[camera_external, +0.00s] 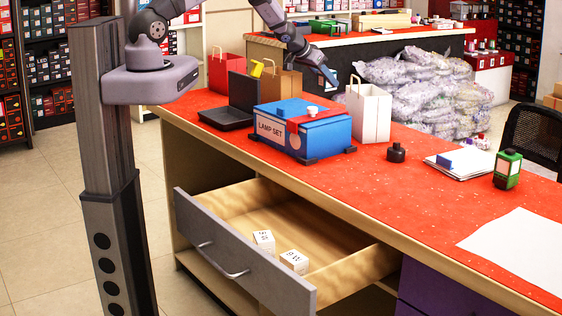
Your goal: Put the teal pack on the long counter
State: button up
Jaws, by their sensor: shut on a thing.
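My gripper (328,77) is at the upper middle, beyond the blue lamp-set box and left of the white bag. It is shut on a small teal pack (331,82), which is mostly hidden at the fingertips. The pack is above or near the far side of the long red-topped counter (400,188); I cannot tell its exact height or whether it touches anything.
An open drawer (238,262) juts out in front. Plastic sacks (425,90) are piled behind.

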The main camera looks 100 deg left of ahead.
notch_tip(320, 180, down, 6)
jog(key=b, duration=0.4)
jog(key=shift+r, duration=0.2)
jog(key=shift+f+b, duration=0.95)
jog(key=shift+f, duration=1.2)
jog(key=shift+f, duration=0.2)
jog(key=o, duration=1.2)
jog(key=shift+c, duration=0.2)
jog(key=shift+s+d+r, duration=0.15)
jog(key=shift+d+r, duration=0.05)
jog(key=shift+r, duration=0.2)
jog(key=b+v, duration=0.2)
jog(key=v, duration=0.9)
jog(key=shift+r, duration=0.2)
jog(key=shift+s+d, duration=0.1)
